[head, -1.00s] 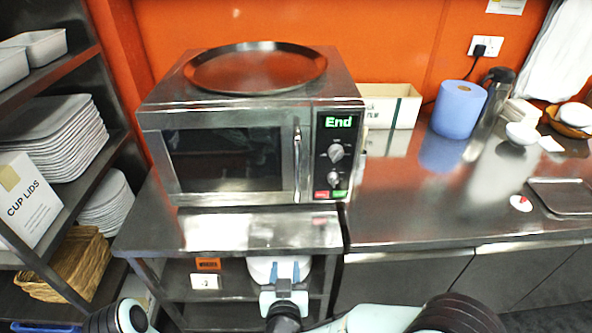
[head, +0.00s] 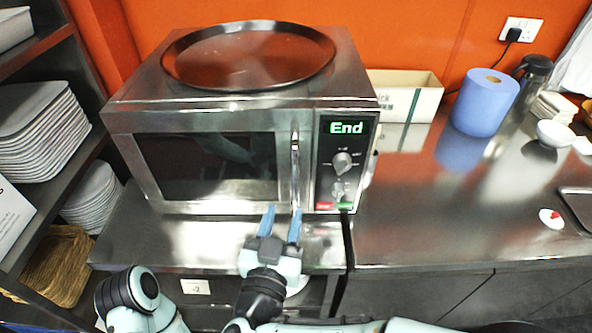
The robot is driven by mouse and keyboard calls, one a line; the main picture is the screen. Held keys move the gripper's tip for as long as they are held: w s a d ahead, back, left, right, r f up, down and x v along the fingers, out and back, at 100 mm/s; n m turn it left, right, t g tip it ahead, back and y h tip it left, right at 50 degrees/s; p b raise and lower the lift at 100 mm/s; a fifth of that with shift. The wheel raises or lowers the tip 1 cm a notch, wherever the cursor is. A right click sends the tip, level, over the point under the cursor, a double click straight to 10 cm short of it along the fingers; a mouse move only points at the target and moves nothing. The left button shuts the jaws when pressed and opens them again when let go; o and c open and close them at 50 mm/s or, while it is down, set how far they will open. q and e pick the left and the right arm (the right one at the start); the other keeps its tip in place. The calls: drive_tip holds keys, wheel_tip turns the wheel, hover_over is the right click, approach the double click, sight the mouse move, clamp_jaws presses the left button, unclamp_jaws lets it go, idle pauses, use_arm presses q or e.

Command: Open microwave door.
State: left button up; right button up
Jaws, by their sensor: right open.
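The microwave (head: 230,103) stands on the steel counter with its door (head: 208,168) shut. Its vertical metal handle (head: 295,168) is at the right edge of the door, beside the control panel (head: 343,160) with a green "End" display. My right gripper (head: 282,212) has blue fingers, open and apart, pointing at the lower end of the handle. In the picture the right fingertip overlaps the handle's lower end; I cannot tell whether they touch. Nothing shows between the fingers. Part of my left arm shows at the lower left, but its gripper is not visible.
A round tray (head: 248,56) lies on top of the microwave. A shelf with stacked white trays (head: 38,133) stands at the left. To the right are a box (head: 405,95), a blue paper roll (head: 485,102) and clear counter (head: 440,220). A black cable hangs below the panel.

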sight(294, 180)
drive_tip(key=w, duration=0.3)
drive_tip(key=w+d, duration=0.1)
drive_tip(key=w, duration=0.3)
drive_tip(key=w+d+p, duration=0.1)
drive_tip(key=w, duration=0.3)
drive_tip(key=shift+w+d, duration=0.1)
drive_tip(key=shift+d, duration=0.05)
clamp_jaws()
